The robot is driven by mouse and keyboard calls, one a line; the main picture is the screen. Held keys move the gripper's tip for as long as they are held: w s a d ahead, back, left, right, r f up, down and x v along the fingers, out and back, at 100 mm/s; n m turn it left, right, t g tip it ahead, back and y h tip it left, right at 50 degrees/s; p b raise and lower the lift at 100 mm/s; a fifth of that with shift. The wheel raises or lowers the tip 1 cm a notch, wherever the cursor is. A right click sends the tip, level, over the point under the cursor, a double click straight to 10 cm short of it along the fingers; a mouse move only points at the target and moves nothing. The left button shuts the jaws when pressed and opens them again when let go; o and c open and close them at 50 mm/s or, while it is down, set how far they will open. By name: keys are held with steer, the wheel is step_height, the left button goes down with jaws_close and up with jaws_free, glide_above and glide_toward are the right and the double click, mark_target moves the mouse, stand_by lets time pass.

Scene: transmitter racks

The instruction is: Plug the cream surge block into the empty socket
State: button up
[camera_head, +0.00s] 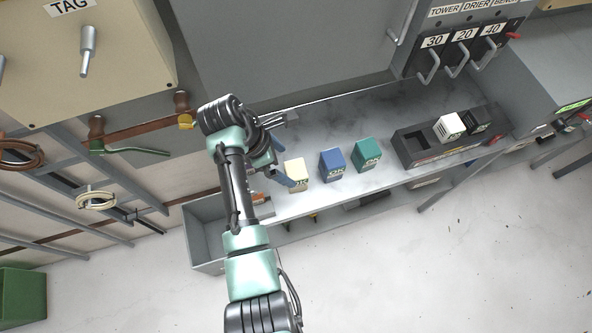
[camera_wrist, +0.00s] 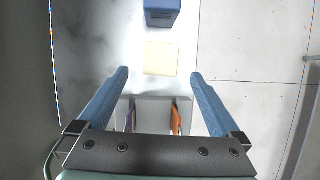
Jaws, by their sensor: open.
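The cream surge block (camera_head: 297,174) stands on the light bench top, at the left end of a row of loose blocks. In the wrist view the cream block (camera_wrist: 160,58) lies just beyond my fingertips, roughly centred between them. My gripper (camera_wrist: 160,73) is open and empty, with its two blue fingers spread wider than the block. In the head view my gripper (camera_head: 284,150) is just left of the block, partly hidden by my arm. A dark rack (camera_head: 455,153) at the right has an empty socket (camera_head: 413,148) at its left end.
A blue block (camera_head: 332,164) and a green block (camera_head: 367,154) stand right of the cream one, with small gaps. A white block (camera_head: 449,127) and a black block (camera_head: 476,121) sit in the rack. Levers (camera_head: 461,55) hang behind the rack. A grey bin (camera_head: 207,237) is at the bench's left end.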

mark_target(293, 170)
steer(key=x, duration=0.2)
steer(key=shift+w+d+f, duration=0.1)
steer(key=shift+d+f, duration=0.05)
steer(key=shift+f, duration=0.1)
steer(key=x, duration=0.5)
steer(key=shift+d, duration=0.1)
steer(key=shift+r, duration=0.1)
steer(key=c, duration=1.5)
